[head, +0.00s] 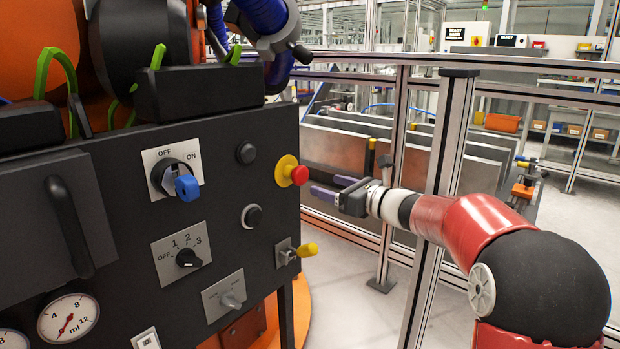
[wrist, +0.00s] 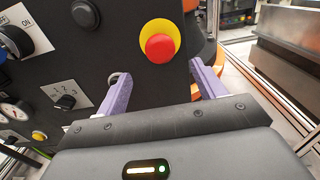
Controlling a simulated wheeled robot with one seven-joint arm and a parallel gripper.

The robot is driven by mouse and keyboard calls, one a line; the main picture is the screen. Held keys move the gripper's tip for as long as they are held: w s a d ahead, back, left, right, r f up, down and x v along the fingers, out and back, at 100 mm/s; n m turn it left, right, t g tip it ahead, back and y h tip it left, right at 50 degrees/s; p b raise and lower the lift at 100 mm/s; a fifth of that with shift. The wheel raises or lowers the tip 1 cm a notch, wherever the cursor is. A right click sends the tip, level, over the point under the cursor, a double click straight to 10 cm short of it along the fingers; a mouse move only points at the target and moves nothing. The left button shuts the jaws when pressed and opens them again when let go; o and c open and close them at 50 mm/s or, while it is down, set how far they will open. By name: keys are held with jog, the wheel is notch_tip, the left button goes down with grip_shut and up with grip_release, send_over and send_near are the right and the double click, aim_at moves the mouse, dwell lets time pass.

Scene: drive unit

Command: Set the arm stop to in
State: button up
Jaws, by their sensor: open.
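The red mushroom-shaped stop button (head: 299,175) stands out from a round yellow base (head: 285,170) on the right part of the dark panel. No label for it can be read. In the wrist view the red button (wrist: 160,47) is in front of my gripper, just beyond the fingertips and between their lines. My gripper (head: 325,187) is right of the button in the head view, its purple fingers apart and empty, pointing at the panel. The wrist view shows both fingers of my gripper (wrist: 158,70) spread. I cannot tell the exact gap to the button.
The panel (head: 225,140) also carries a blue rotary switch (head: 186,187), a black selector (head: 188,258), a yellow-tipped toggle (head: 305,250) below the button, and round black buttons (head: 246,152). A metal fence post (head: 446,150) stands close beside my arm.

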aim_at(304, 177)
jog(key=x, duration=0.7)
jog(key=shift+w+a+p, duration=0.3)
jog(key=shift+p, duration=0.1)
jog(key=shift+c, duration=0.2)
jog(key=c, duration=1.3)
jog(key=shift+w+a+r, duration=0.1)
jog(key=shift+w+a, duration=0.35)
jog(key=shift+a, duration=0.1)
jog(key=shift+c, duration=0.2)
jog(key=o, duration=1.4)
jog(key=shift+a, duration=0.1)
